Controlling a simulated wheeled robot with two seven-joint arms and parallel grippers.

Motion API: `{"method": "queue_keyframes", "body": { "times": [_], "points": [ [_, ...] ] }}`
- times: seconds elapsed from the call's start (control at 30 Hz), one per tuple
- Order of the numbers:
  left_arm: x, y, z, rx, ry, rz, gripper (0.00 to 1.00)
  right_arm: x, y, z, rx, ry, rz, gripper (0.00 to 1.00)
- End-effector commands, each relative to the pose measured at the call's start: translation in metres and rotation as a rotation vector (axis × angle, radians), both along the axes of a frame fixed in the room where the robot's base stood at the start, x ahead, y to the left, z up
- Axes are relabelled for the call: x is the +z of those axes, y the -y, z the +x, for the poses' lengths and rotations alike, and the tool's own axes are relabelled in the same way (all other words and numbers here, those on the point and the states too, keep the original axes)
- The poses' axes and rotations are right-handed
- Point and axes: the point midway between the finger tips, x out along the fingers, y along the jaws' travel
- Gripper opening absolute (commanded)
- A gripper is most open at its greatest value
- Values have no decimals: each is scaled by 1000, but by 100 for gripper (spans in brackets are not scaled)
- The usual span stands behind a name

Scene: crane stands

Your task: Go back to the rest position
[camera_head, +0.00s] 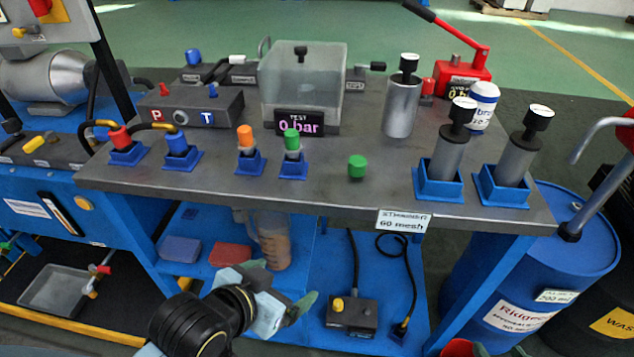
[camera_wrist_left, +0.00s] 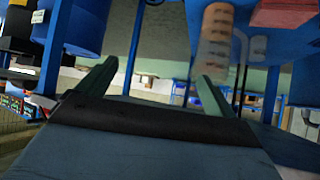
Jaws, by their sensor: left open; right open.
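My left gripper (camera_head: 282,286) is in front of the bench, below the tabletop edge, with its green fingers spread and nothing between them. In the left wrist view the two green fingers of this gripper (camera_wrist_left: 157,72) stand wide apart and empty. The measuring jug with brown contents (camera_head: 273,240) is on the blue lower shelf behind the gripper. The jug (camera_wrist_left: 214,48) also shows beyond the right finger in the wrist view. My right gripper cannot be seen in either view.
The grey bench top (camera_head: 330,185) carries a clear test tank (camera_head: 303,85), a green cap (camera_head: 357,166), and metal cylinders in blue holders at right. A red-handled pump (camera_head: 462,75) stands at the back. A blue drum (camera_head: 535,265) is at right. Blue legs flank the lower shelf.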

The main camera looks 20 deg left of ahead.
Motion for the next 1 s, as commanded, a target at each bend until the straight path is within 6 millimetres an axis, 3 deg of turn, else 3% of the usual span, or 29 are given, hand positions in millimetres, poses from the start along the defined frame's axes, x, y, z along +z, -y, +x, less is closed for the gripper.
{"method": "queue_keyframes", "body": {
  "times": [0.27, 0.57, 0.77, 1.0],
  "points": [
    [-9, 0, 4, 0, -41, 9, 92, -8, 0, 4, -2, -41, -9, 45],
    [-71, -4, -5, 4, -229, 50, 92, -70, 4, -5, -4, -228, -50, 45],
    [-111, -13, -38, 5, -359, 80, 92, -110, 13, -38, -5, -359, -80, 45],
    [-143, -29, -104, 6, -517, 115, 92, -142, 29, -104, -7, -517, -115, 45]
  ]
}}
